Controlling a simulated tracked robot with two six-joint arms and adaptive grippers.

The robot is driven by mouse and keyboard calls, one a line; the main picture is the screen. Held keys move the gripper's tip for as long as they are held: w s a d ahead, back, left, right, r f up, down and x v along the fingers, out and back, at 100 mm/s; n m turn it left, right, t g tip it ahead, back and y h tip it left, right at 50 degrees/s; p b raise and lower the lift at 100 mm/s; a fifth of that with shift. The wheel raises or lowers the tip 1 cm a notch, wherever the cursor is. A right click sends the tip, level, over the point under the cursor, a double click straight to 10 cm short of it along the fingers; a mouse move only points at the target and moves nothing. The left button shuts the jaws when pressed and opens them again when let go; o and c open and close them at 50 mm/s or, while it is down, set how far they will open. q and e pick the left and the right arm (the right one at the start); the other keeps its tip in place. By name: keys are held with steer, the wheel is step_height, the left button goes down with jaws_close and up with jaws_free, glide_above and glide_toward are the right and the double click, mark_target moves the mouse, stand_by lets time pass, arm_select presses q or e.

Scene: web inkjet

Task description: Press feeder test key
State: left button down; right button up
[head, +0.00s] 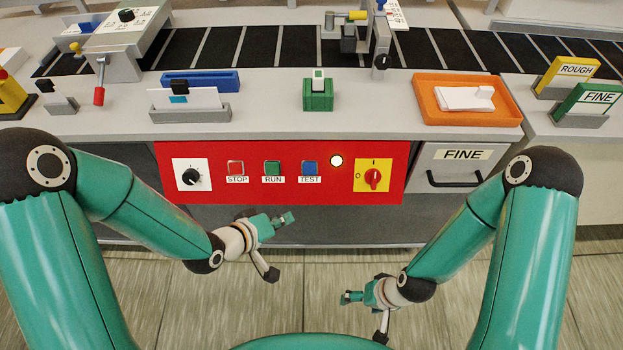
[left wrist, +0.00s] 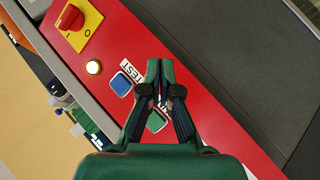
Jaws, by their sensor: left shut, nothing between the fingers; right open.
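The blue TEST key (head: 309,168) sits on the red control panel (head: 215,158), between the green RUN key (head: 272,168) and a lit round lamp (head: 336,160). My left gripper (head: 288,218) is shut and empty, below and in front of the panel, under the RUN and TEST keys. In the left wrist view its closed fingertips (left wrist: 160,65) show over the panel, beside the TEST key (left wrist: 121,84) and partly over the TEST label and the green key (left wrist: 156,121). I cannot see contact with a key. My right gripper (head: 345,298) is open and empty, low over the floor.
The panel also carries a black knob (head: 191,177), a red STOP key (head: 236,168) and a red rotary switch on a yellow plate (head: 373,178). A FINE drawer (head: 454,168) is to its right. Above, an orange tray (head: 424,105) and a green block (head: 318,98) stand on the ledge.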

mark_target(310, 169)
arm_select(q)
steer(key=w+d+r+t+h+b, duration=0.1)
steer(key=d+r+h, duration=0.3)
steer(key=r, duration=0.4)
steer(key=shift+d+r+t+b, duration=0.3)
steer(key=shift+d+t+b, duration=0.25)
steer(key=shift+d+t, duration=0.1)
arm_select(e)
step_height(310, 169, down, 4)
steer(key=shift+r, duration=0.25)
arm_select(q)
steer(key=shift+w+f, duration=0.1)
steer(key=shift+w, duration=0.05)
steer(key=w+f, duration=0.1)
steer(key=w, duration=0.1)
steer(key=w+f+b, duration=0.1)
steer(key=w, duration=0.2)
steer(key=w+f, duration=0.2)
steer(key=shift+w+f, duration=0.1)
steer(key=shift+w, duration=0.2)
arm_select(e)
steer(key=shift+f, duration=0.7)
arm_select(q)
steer(key=shift+w, duration=0.1)
steer(key=shift+w+f, duration=0.15)
steer(key=shift+w, duration=0.1)
